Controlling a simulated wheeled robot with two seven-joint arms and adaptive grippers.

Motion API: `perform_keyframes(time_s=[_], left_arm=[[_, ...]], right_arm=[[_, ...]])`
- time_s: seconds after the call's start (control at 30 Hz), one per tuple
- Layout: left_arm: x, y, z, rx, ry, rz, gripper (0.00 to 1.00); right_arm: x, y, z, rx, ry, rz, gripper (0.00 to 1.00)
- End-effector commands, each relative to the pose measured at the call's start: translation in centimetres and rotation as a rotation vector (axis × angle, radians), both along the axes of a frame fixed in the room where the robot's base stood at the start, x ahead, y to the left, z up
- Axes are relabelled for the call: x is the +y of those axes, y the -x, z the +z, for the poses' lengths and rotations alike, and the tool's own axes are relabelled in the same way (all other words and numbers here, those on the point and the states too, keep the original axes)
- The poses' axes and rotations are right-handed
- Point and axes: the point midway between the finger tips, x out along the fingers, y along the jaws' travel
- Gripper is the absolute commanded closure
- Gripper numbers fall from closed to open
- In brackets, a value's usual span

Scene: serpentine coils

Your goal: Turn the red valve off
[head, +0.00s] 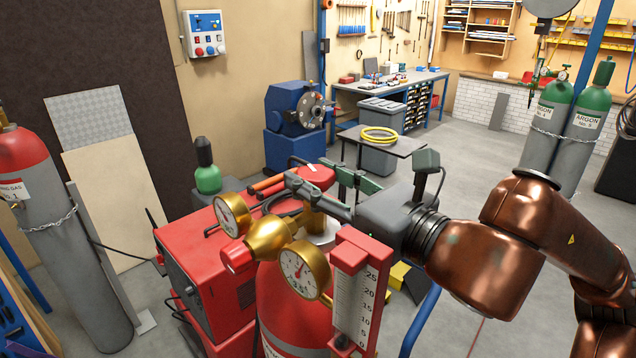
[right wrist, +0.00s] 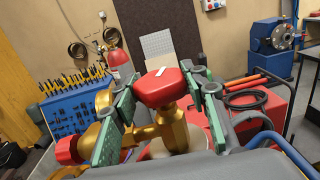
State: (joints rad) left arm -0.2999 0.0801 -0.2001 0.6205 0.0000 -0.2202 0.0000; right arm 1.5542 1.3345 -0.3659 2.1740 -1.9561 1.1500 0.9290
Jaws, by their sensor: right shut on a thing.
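The red valve (head: 315,175) is a knob with a white mark on top, on a brass stem above the red gas cylinder (head: 285,315). In the right wrist view the valve (right wrist: 161,88) is in the middle, between the green-padded fingers. My right gripper (head: 324,187) reaches in from the right and is shut on the valve, one finger on each side. Its fingers also show in the right wrist view (right wrist: 163,105). Exact contact with the pads is hard to see. My left gripper is in neither view.
Brass gauges (head: 304,272) and a red flowmeter (head: 355,290) stand close below the gripper. A red machine (head: 205,275) with hoses and handles is behind them. A chained grey cylinder (head: 75,260) stands left, argon cylinders (head: 580,130) right. Floor is open at centre right.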

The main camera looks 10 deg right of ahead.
Motion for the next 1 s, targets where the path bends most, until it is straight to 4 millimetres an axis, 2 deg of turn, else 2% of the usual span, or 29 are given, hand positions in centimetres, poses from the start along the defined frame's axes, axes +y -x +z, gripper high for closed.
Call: perform_keyframes(time_s=[0.47,0.5,0.73,1.0], left_arm=[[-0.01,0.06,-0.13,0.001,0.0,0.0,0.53],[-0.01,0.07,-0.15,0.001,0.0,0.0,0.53],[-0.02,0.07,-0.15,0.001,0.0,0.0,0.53],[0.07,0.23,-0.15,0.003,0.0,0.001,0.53]], right_arm=[[-0.1,-0.11,-0.03,0.002,0.001,-0.013,0.84],[-0.1,-0.11,-0.03,0.002,0.001,-0.013,0.58],[-0.08,-0.07,-0.05,0.002,0.001,-0.011,0.42],[-0.06,0.01,-0.05,0.0,0.001,-0.01,0.41]])
